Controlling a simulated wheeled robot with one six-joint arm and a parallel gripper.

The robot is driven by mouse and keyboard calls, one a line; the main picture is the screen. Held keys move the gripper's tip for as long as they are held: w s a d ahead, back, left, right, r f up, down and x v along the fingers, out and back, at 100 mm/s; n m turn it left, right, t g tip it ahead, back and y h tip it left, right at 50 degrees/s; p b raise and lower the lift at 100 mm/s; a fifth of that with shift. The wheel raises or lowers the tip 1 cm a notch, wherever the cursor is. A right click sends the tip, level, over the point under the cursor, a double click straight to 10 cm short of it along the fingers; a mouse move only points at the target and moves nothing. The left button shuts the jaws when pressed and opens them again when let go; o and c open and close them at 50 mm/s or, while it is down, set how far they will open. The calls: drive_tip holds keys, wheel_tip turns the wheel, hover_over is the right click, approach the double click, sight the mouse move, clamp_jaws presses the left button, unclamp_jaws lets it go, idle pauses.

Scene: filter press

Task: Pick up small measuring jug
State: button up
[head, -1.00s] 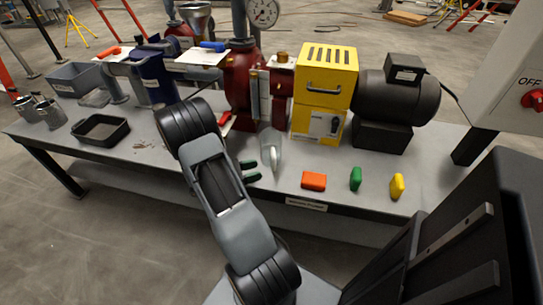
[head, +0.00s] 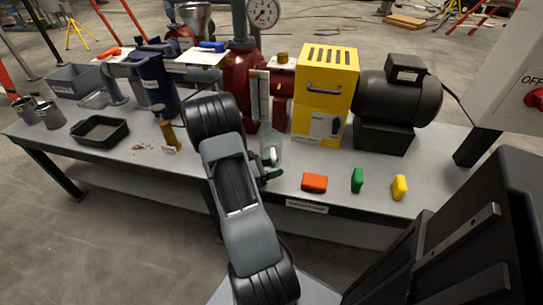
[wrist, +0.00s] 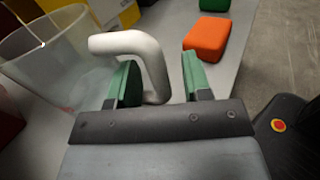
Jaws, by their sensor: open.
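The small measuring jug (head: 272,147) is a clear, translucent cup with a pale handle, on the bench in front of the red machine. In the wrist view the jug (wrist: 55,68) fills the upper left, and its white handle (wrist: 125,42) reaches toward my gripper (wrist: 155,72). The two green fingers are open and apart, with the lower part of the handle between them, closer to the left finger. Whether a finger touches it I cannot tell. In the head view my gripper (head: 268,177) is low beside the jug, partly hidden by my arm.
Orange (head: 314,183), green (head: 357,180) and yellow (head: 399,187) blocks lie along the bench's front right. A yellow box (head: 325,90) and black motor (head: 398,100) stand behind. A black tray (head: 99,131) and metal cups (head: 50,114) are at left. A brown-and-brass item (head: 168,132) stands left of my arm.

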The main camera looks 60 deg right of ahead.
drive_tip(key=shift+c, duration=0.4)
clamp_jaws()
drive_tip(key=shift+r, duration=0.2)
